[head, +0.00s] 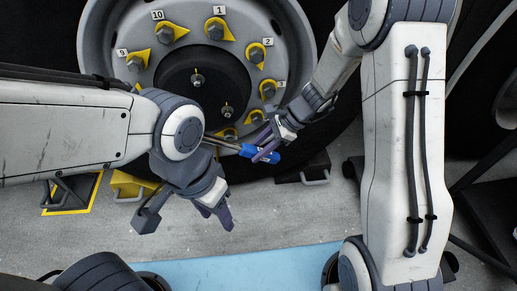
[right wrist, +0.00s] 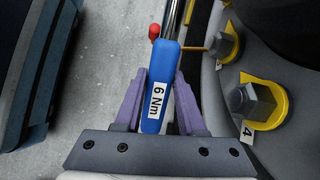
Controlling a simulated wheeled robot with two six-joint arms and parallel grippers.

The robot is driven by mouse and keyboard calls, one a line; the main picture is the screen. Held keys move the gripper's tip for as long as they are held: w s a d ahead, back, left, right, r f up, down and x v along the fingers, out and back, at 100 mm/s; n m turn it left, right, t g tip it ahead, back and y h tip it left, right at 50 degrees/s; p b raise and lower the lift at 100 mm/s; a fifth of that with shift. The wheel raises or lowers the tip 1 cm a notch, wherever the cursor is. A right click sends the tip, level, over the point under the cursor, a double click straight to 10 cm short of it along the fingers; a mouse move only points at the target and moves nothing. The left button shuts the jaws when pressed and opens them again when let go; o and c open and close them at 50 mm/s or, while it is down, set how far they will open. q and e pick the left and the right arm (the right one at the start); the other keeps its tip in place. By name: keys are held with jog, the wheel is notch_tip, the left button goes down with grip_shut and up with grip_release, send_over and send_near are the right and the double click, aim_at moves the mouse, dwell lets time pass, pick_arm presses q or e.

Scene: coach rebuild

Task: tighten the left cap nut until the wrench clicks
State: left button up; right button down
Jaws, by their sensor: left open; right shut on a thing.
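The torque wrench's blue handle (head: 262,154) is in my right gripper (head: 266,146), which is shut on it. In the right wrist view the blue handle (right wrist: 160,85) lies between the purple fingers, with a "6 Nm" label and a red knob by the metal shaft. In the head view the shaft runs left behind my left arm, so the wrench's head is hidden. Two cap nuts show on the black hub: the left one (head: 197,80) and one lower right (head: 226,111). No tool is visible on either. My left gripper (head: 187,217) is open and empty, below the wheel.
Wheel nuts with yellow pointers and number tags ring the hub, such as number 1 (head: 215,29); nut 4 (right wrist: 257,100) is close beside the wrench. Yellow-edged items (head: 72,194) lie on the grey floor under the wheel. A pale blue strip (head: 240,268) crosses the front.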

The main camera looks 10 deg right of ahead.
aim_at(250, 158)
jog(key=shift+a, duration=0.1)
jog(key=shift+a+f+y+b, duration=0.5)
jog(key=shift+f+b, duration=0.25)
jog(key=shift+b, duration=0.7)
jog(key=shift+f, duration=0.1)
jog(key=shift+a+f+y+b, duration=0.45)
jog(key=shift+f+b, duration=0.2)
jog(key=shift+b, duration=0.45)
jog(key=shift+a, duration=0.15)
jog(key=shift+f+b, duration=0.15)
jog(key=shift+b, duration=0.2)
jog(key=shift+s+a+f+y+b, duration=0.1)
jog(key=shift+a+f+y+b, duration=0.5)
jog(key=shift+b, duration=0.5)
